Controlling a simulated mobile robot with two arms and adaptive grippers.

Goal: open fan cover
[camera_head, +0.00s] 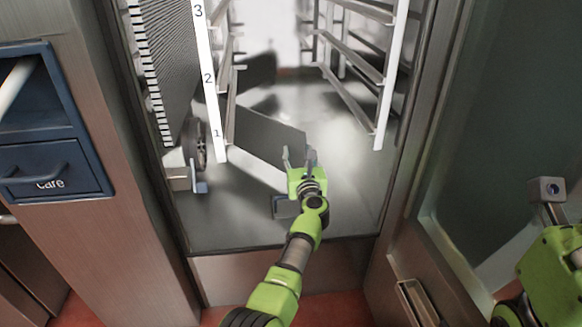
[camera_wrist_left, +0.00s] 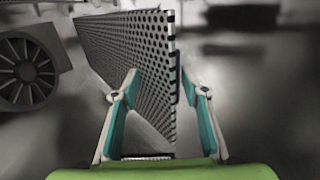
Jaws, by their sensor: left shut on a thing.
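The fan cover (camera_head: 268,138) is a grey panel standing out at an angle inside the cabinet in the head view. The left wrist view shows it as a perforated plate (camera_wrist_left: 135,52), nearly edge-on. My left gripper (camera_head: 299,160) is at the cover's near right end. In the left wrist view my left gripper's fingers (camera_wrist_left: 157,95) lie on both sides of the plate, shut on it. The round fan (camera_wrist_left: 27,72) is exposed at the left, apart from the plate. Only my right arm shows at the head view's lower right; its fingers are not visible.
Rack rails numbered 1 to 3 (camera_head: 210,85) stand left of the cover, and more rails (camera_head: 352,75) stand right. The cabinet floor (camera_head: 225,222) is mostly bare. An open door (camera_head: 500,130) is at right. A blue drawer unit (camera_head: 50,172) is at left.

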